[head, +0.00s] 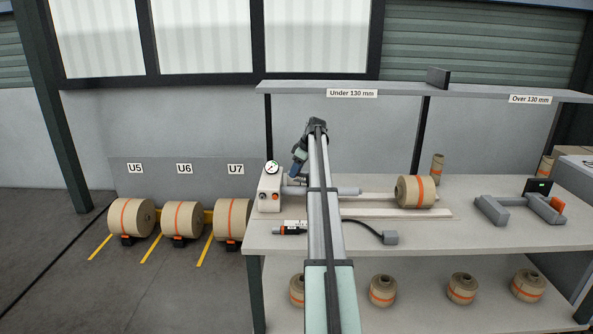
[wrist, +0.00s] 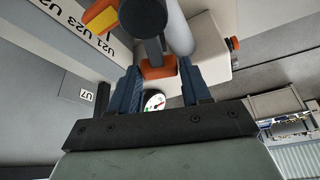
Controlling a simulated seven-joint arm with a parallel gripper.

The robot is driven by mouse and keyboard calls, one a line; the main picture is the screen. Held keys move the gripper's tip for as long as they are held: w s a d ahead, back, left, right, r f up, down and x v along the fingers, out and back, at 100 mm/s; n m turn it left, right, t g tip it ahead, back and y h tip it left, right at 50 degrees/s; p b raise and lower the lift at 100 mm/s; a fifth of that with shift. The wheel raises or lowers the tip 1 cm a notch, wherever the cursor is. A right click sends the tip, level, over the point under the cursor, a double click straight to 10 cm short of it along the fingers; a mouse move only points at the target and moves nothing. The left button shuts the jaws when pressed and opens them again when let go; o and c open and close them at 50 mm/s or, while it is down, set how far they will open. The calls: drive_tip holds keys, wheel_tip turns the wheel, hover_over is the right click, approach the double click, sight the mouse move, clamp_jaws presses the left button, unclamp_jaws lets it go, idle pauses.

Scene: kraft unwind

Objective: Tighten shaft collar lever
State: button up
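The unwind stand, a pale box (head: 270,190) with a gauge (head: 272,167), sits at the left end of the bench. A grey shaft (head: 335,190) runs right from it. My gripper (head: 296,170) is beside the box at the shaft's near end, tilted down. In the wrist view, an orange part (wrist: 159,70), seemingly the collar lever, joins a dark rounded piece (wrist: 147,20) by the shaft (wrist: 178,30). The blue fingertips of my gripper (wrist: 159,66) stand on either side of the orange part. I cannot tell whether they touch it.
A kraft roll (head: 416,191) lies at the shaft's right on the bench (head: 480,240). A black tool (head: 290,230) with a cable lies in front. A grey fixture (head: 520,207) stands right. A shelf (head: 400,89) runs above. Floor rolls (head: 131,217) stand left.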

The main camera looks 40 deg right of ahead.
clamp_jaws()
drive_tip(key=shift+d, duration=0.1)
idle(0.4)
drive_tip(key=s+d+m+h, duration=0.1)
drive_tip(key=d+m+h, duration=0.4)
drive_tip(key=m, duration=0.9)
drive_tip(key=shift+d+g, duration=0.4)
drive_tip(key=shift+d, duration=0.35)
drive_tip(key=shift+s, duration=0.15)
drive_tip(key=shift+o, duration=2.2)
unclamp_jaws()
